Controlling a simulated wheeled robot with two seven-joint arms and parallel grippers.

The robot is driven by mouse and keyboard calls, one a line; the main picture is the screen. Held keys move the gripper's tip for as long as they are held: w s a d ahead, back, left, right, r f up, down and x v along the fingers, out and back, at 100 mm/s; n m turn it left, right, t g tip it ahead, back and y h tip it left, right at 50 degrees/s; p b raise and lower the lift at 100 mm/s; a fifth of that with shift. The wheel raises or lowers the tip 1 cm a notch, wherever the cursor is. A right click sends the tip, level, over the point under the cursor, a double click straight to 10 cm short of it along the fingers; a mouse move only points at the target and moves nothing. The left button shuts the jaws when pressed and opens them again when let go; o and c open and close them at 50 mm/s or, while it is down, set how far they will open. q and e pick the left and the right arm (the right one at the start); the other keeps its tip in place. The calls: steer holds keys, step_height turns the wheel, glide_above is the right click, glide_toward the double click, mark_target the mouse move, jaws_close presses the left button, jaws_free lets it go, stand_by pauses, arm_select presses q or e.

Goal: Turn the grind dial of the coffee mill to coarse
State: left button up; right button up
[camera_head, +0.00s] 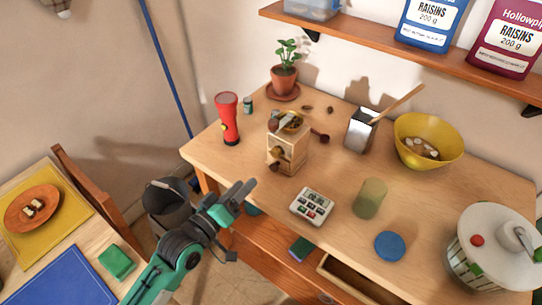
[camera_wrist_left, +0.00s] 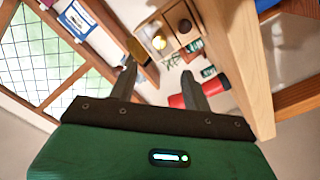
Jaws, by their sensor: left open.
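The coffee mill (camera_head: 287,152) is a small light-wood box on the wooden table, with a crank on top. In the left wrist view the mill (camera_wrist_left: 168,33) is at the top centre, with the dial (camera_wrist_left: 158,42) and the dark knob (camera_wrist_left: 184,26) facing the camera. I cannot read the dial's setting. My left gripper (camera_head: 244,191) is open and empty, off the table's front edge, lower left of the mill and apart from it. My right gripper is not in view.
A red torch (camera_head: 229,119) stands left of the mill, and a potted plant (camera_head: 285,77) behind it. A white timer (camera_head: 312,206) and green glass (camera_head: 370,198) stand to the right. A drawer (camera_head: 345,283) below is partly open.

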mark_target(274, 155)
arm_select(q)
steer(key=p+x, duration=0.2)
steer(key=x, duration=0.9)
steer(key=shift+w+d, duration=0.45)
steer(key=shift+w, duration=0.1)
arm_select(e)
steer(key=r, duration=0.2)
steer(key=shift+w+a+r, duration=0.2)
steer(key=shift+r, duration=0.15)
arm_select(q)
steer(key=shift+c, duration=0.4)
steer(key=c, duration=0.9)
